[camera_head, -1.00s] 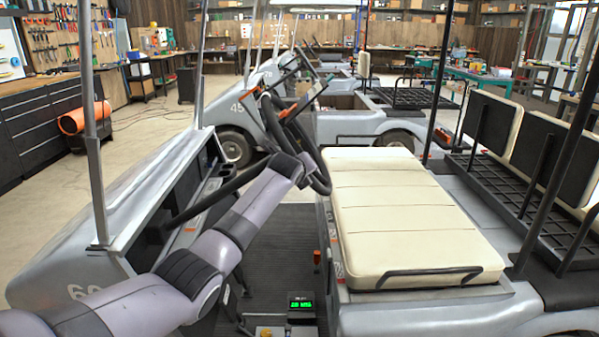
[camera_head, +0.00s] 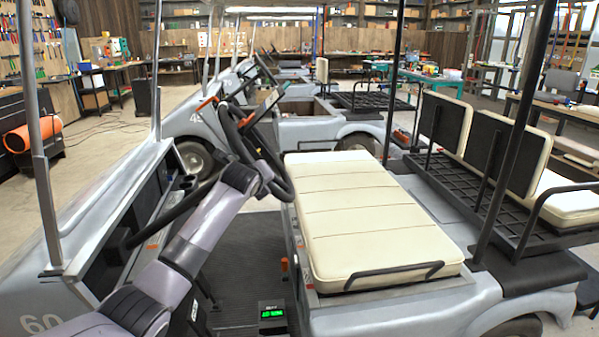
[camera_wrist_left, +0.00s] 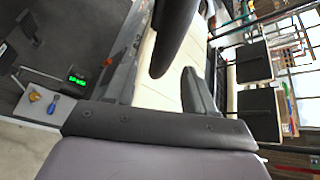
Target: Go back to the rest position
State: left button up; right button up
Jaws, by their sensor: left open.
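My left arm (camera_head: 190,245) reaches from the lower left over the footwell of a grey cart (camera_head: 480,300) towards its black steering wheel (camera_head: 285,180). In the head view its far end is by the wheel rim, and the fingers cannot be made out there. In the left wrist view the two dark fingers of my left gripper (camera_wrist_left: 184,82) stand apart with nothing between them. The cream bench seat (camera_head: 375,225) shows behind them. Whether the arm touches the wheel cannot be told. My right gripper is in neither view.
Cart posts stand at left (camera_head: 40,150) and right (camera_head: 510,140). A box with a green display (camera_head: 271,314) is on the footwell floor (camera_head: 235,270). A blue-handled tool (camera_wrist_left: 53,104) lies near it. More carts and workbenches stand behind; open floor is at left.

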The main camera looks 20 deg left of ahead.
pick_arm(q)
jog(key=s+d+f+n+h, duration=0.2)
jog(key=s+d+f+n, duration=0.35)
jog(key=f, duration=0.55)
jog(key=s+d+f+n+h, duration=0.2)
jog(key=s+d+f, duration=0.4)
jog(key=s+f, duration=0.4)
jog(key=s+d+f+n+h, duration=0.1)
jog(key=s+d+f+n, duration=0.2)
jog(key=s, duration=0.5)
jog(key=s+d+f+n, duration=0.2)
jog(key=s+d+n, duration=0.1)
jog(key=s+n, duration=0.3)
jog(key=s+d+f+n+g+h, duration=0.1)
jog(key=s+d+f+n, duration=0.2)
jog(key=s, duration=0.7)
jog(key=shift+s+d+f+n+h, duration=0.15)
jog(key=shift+s+f+n+h, duration=0.2)
jog(key=shift+n, duration=0.6)
